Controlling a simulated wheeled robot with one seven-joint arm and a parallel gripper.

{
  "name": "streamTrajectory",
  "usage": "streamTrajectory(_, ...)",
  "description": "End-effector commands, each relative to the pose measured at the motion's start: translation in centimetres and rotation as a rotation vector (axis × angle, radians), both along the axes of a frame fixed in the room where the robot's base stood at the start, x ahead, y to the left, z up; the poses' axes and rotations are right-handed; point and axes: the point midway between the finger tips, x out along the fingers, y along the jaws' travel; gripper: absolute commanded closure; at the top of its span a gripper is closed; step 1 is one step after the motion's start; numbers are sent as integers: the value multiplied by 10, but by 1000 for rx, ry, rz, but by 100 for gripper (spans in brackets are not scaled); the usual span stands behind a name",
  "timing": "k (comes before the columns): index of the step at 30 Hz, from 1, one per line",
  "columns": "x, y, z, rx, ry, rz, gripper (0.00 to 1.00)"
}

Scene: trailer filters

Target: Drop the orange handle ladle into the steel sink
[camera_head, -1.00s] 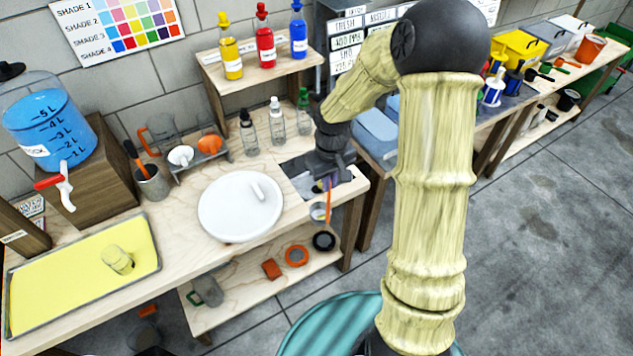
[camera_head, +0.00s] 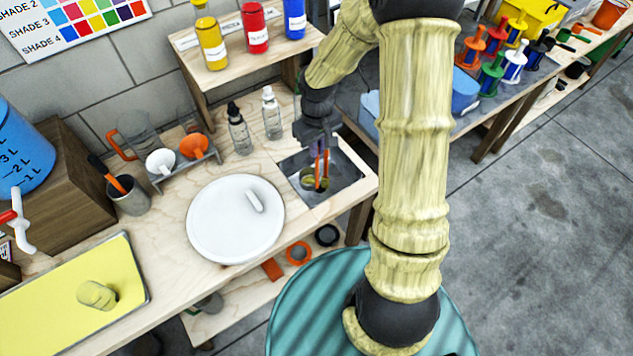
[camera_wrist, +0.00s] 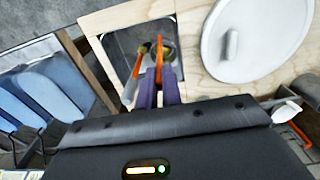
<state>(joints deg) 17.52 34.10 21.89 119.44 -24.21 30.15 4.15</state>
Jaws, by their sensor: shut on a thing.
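The orange handle ladle (camera_head: 326,165) hangs below my gripper (camera_head: 319,148), its round bowl lowest. The bowl appears within the opening of the steel sink (camera_head: 347,168), set in the wooden counter. I cannot tell whether the bowl touches the sink floor. In the wrist view my purple fingers (camera_wrist: 160,82) are shut on the orange handle (camera_wrist: 163,62), over the sink (camera_wrist: 117,62). A second orange strip beside the handle looks like a reflection in the steel, but I cannot be sure. The fingers hide the upper handle.
A white round plate (camera_head: 222,232) with a small white piece lies left of the sink. Dropper bottles (camera_head: 240,135) and a bottle shelf (camera_head: 265,62) stand behind. A yellow tray (camera_head: 60,315) is at front left. Blue containers (camera_head: 462,90) are to the right.

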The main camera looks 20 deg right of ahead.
Motion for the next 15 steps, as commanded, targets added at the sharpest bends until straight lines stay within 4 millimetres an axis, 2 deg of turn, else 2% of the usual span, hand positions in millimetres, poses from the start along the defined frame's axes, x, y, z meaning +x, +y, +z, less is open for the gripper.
streamTrajectory(2,0,-1,-6,0,0,-1,100)
streamTrajectory(12,0,-2,-6,0,0,-2,100)
streamTrajectory(15,0,-1,-14,-1,2,-1,100)
